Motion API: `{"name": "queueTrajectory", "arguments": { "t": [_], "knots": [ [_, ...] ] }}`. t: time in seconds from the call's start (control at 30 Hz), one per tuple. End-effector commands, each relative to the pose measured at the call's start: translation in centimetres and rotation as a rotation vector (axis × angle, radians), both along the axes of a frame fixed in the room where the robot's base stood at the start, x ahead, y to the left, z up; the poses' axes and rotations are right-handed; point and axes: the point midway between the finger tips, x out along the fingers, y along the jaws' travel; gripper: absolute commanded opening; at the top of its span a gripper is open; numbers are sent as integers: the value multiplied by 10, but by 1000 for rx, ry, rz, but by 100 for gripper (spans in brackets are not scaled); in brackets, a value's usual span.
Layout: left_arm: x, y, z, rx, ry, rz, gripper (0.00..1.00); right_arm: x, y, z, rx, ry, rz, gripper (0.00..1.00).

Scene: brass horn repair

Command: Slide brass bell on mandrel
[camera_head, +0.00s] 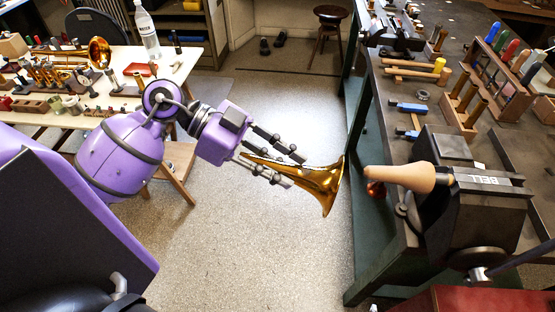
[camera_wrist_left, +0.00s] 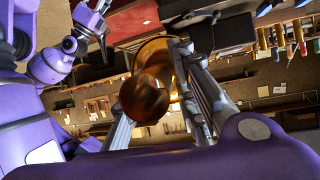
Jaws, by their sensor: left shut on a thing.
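The brass bell (camera_head: 322,184) is a golden flared horn piece. It is held in the air over the gap between the two benches, its wide flare facing right towards the mandrel. My left gripper (camera_head: 295,172) is shut on the bell's narrower part, with one finger on each side. The left wrist view also shows the bell (camera_wrist_left: 145,98) between the fingers. The mandrel (camera_head: 400,178) is a tan tapered cone pointing left, on a bar marked BELL in a dark vise (camera_head: 468,215). The bell's flare is apart from the cone's tip.
The right workbench (camera_head: 385,90) carries mallets, blue-handled tools and a rack of coloured handles. A pale table (camera_head: 120,60) at left holds brass parts, small tools and a water bottle (camera_head: 146,30). A stool (camera_head: 330,18) stands at the back. Open floor lies below the bell.

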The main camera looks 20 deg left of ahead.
Motion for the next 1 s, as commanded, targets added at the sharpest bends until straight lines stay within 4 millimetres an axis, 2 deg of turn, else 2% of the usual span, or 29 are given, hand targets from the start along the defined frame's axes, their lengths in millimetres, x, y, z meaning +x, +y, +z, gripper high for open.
{"name": "queueTrajectory", "arguments": {
  "t": [0.1, 0.2, 0.7, 1.0],
  "knots": [
    [2, 6, 7, -71, -9, 121, 0, 0, 0, 0, -1, 1, -1, 40],
    [3, 8, 10, -99, -19, 167, 0, 0, -1, 0, -1, 1, -1, 40],
    [3, 14, 11, -114, -26, 166, 0, 0, -2, 0, -2, 1, -4, 40],
    [10, -13, 12, -115, -28, 163, 0, -1, -2, -1, -1, 1, -4, 40]
  ]
}}
